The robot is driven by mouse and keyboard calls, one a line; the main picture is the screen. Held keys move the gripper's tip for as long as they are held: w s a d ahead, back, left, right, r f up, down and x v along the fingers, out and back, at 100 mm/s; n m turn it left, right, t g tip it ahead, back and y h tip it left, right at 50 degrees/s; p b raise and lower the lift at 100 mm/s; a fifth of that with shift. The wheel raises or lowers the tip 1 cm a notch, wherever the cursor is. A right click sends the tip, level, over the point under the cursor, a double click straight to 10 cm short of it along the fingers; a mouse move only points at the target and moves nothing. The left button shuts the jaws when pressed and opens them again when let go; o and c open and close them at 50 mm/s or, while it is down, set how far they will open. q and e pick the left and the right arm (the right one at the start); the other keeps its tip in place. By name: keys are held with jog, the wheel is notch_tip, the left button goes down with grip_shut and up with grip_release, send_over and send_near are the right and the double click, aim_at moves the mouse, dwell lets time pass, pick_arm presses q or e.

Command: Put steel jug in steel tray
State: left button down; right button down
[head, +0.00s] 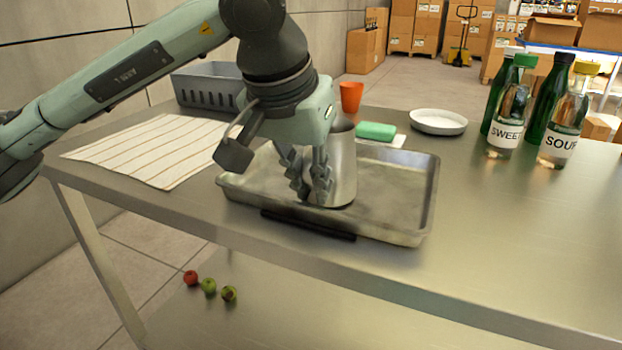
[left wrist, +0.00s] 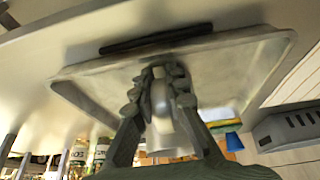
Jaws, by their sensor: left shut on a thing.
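The steel jug (head: 344,168) stands upright in the steel tray (head: 395,222), near the middle of the tray in the head view. Its base is inside the tray walls and looks at or very near the tray floor. My left gripper (head: 310,190) comes down from above, with its fingers at the jug's near left side, shut on the jug. In the left wrist view the fingers close on part of the jug (left wrist: 170,140), over the tray (left wrist: 240,60); the exact grip is partly hidden. My right gripper is not in view.
A striped cloth (head: 150,150) and grey crate (head: 208,88) are at the left. An orange cup (head: 351,97), green sponge (head: 376,131) and white plate (head: 438,122) lie behind the tray. Several bottles (head: 508,115) stand at the right. The table right of the tray is clear.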

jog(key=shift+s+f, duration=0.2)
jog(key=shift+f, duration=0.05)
pick_arm(q)
jog(key=c, duration=1.8)
grip_release()
jog(key=shift+c, duration=0.2)
jog(key=o, duration=0.3)
jog(key=shift+r, duration=0.2)
jog(key=v, duration=1.1)
jog(key=shift+s+r, duration=0.3)
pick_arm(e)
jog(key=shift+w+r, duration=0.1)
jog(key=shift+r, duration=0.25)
